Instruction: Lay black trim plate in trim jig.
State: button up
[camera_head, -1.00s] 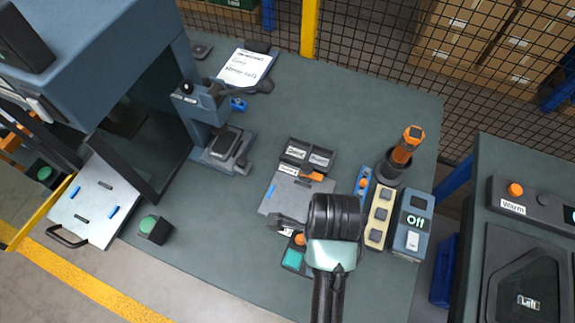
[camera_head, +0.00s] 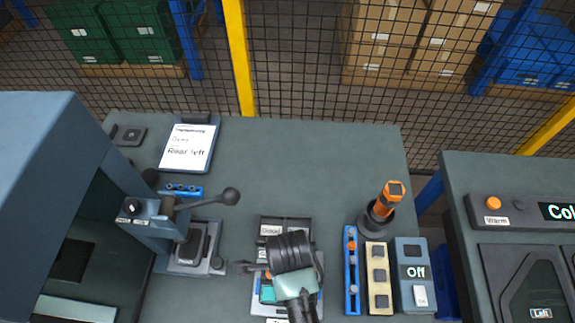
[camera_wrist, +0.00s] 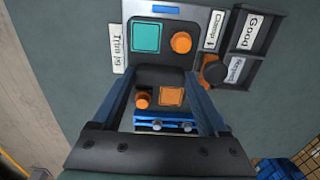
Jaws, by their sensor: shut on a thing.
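My gripper (camera_wrist: 166,84) is shut on a dark piece that looks like the black trim plate (camera_wrist: 160,75), held between its fingertips. In the wrist view it is over the near part of the light-grey trim jig (camera_wrist: 197,22), which carries a "Trim jig" label at its left. I cannot tell whether the plate touches the jig. A teal square (camera_wrist: 146,37) and an orange round knob (camera_wrist: 181,42) show beyond the plate. In the head view my gripper and wrist hide most of the jig, and the plate cannot be made out.
Black Good and Repair bins (camera_wrist: 247,38) adjoin the jig, with a clamp (camera_wrist: 214,70) beside it. A lever press (camera_head: 190,245) stands left. A blue rail (camera_head: 352,270), a beige button strip (camera_head: 377,278), a switch box (camera_head: 412,275) and an orange-handled tool (camera_head: 386,205) stand right.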

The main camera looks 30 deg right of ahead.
jog(key=shift+f, duration=2.15)
jog(key=o, duration=1.3)
jog(key=shift+f, duration=0.15)
notch_tip(320, 180, up, 12)
jog(key=shift+r, duration=0.2)
